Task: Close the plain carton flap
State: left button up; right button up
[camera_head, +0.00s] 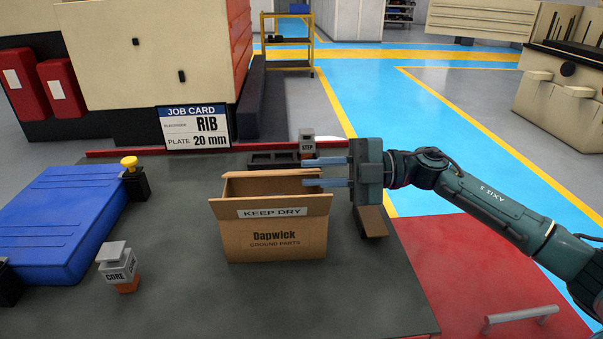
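A brown cardboard carton (275,240) stands on the dark bench, marked "Dapwick GROUND PARTS". Its top is open and part of the inside shows. The front flap (226,209), with a white "KEEP DRY" label, stands out along the front top edge. An unmarked cardboard panel (265,186) shows at the back of the opening; I cannot tell whether it is the plain flap or the back wall. My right gripper (304,172) is open, its two fingers apart and pointing left, overlapping the carton's back right corner in the picture. Contact cannot be told. My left gripper is not in view.
A brown-topped block (372,221) lies right of the carton, below my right gripper. A dark tray (272,160) and a "STEP" block (306,146) stand behind. A blue case (62,215) and a "CORE" block (117,264) are left. Bench in front is clear.

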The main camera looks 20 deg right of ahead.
jog(key=d, duration=0.2)
jog(key=s+d, duration=0.1)
jog(key=d, duration=0.5)
jog(key=shift+s+d+b, duration=0.2)
jog(key=shift+s+b, duration=0.1)
jog(key=shift+s+d, duration=0.15)
jog(key=shift+d, duration=0.45)
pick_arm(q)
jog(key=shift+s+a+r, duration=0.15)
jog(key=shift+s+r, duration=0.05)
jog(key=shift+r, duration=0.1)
